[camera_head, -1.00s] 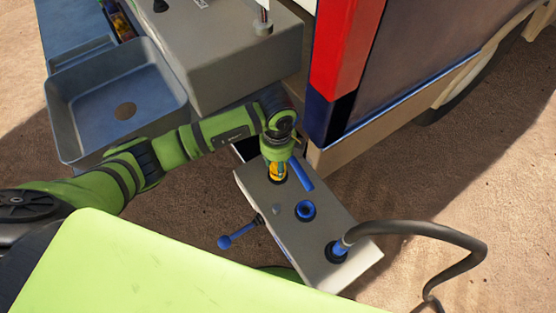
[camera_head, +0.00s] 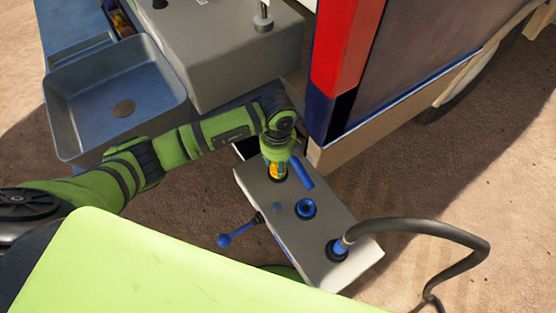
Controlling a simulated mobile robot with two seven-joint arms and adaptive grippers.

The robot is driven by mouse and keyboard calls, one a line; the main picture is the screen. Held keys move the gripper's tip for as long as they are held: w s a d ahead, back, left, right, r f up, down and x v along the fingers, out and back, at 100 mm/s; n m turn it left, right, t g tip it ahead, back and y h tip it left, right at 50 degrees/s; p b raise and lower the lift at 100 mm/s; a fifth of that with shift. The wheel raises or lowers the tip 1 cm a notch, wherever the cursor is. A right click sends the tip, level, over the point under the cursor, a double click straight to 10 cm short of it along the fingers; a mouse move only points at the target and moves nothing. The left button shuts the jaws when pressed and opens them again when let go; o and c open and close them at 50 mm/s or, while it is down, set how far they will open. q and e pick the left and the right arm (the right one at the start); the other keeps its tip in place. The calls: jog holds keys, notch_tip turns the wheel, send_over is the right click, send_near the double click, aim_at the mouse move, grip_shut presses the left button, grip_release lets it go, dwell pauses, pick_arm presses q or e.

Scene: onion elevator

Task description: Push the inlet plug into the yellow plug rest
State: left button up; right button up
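My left gripper (camera_head: 275,158) is over the far end of the grey panel box (camera_head: 318,225), pointing down. A yellow piece (camera_head: 276,171) shows right below it, at a dark round opening. I cannot tell whether this is the yellow plug rest or part of the inlet plug. The gripper hides most of that spot, and its fingers are not clear. A blue bar (camera_head: 302,172) slants out beside the gripper. A blue plug (camera_head: 340,247) with a dark hose sits in the near opening. My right gripper is not in view.
A blue ring socket (camera_head: 306,209) is in the middle of the panel. A blue-knobbed lever (camera_head: 226,240) sticks out on its left. A dark hose (camera_head: 470,240) loops right. A red and blue machine post (camera_head: 340,70) stands close behind. A blue-grey basin (camera_head: 115,100) is at left.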

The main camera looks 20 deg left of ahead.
pick_arm(q)
jog(key=shift+f, duration=0.35)
jog(key=o, duration=1)
notch_tip(320, 180, up, 12)
jog(key=shift+r, duration=0.1)
